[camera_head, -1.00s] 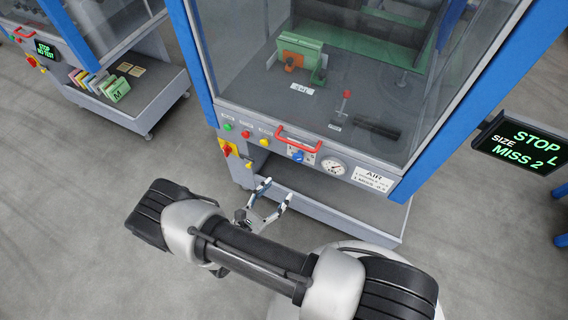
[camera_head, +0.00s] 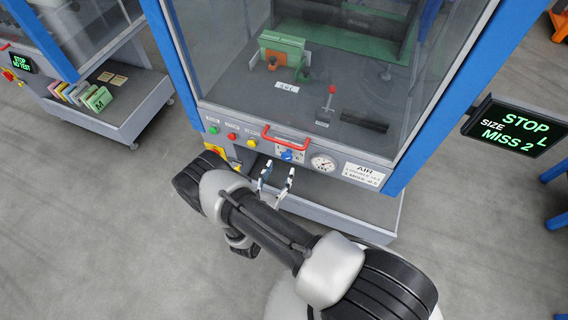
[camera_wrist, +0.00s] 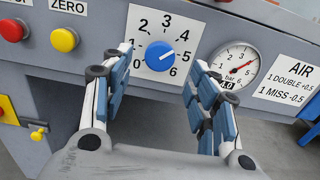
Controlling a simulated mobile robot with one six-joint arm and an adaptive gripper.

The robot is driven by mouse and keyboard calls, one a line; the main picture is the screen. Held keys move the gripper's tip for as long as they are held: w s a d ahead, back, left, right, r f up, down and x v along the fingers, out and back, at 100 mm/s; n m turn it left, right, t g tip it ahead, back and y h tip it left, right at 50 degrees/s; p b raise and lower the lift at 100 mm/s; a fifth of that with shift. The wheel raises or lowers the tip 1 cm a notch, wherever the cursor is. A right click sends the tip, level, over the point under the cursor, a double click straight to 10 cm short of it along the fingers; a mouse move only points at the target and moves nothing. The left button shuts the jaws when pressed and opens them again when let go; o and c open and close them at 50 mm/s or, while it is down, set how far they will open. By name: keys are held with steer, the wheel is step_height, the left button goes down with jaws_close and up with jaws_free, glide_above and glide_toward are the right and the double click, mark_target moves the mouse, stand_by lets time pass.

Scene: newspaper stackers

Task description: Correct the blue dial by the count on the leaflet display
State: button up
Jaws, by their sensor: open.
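The blue dial (camera_wrist: 160,56) sits on a white scale plate on the machine's front panel, and it also shows in the head view (camera_head: 287,156). Its white mark points right and slightly up, seemingly between 4 and 5. A round gauge (camera_wrist: 234,67) right of it reads 4.0 bar. An AIR label (camera_wrist: 291,78) reads 1 DOUBLE +0.5, 1 MISS -0.5. My gripper (camera_head: 276,174) is open and empty just in front of the panel, its fingers framing the dial in the wrist view, apparently short of it.
A red handle (camera_head: 281,138) arches above the dial. Red (camera_wrist: 12,30) and yellow (camera_wrist: 64,40) buttons lie left of it. A lower shelf (camera_head: 335,204) juts out below the panel. A neighbouring machine with coloured leaflets (camera_head: 97,98) stands left; open floor lies between.

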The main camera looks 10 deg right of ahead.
mark_target(286, 158)
steer(key=shift+b+x, duration=0.4)
steer(key=shift+x, duration=2)
steer(key=c, duration=1.1)
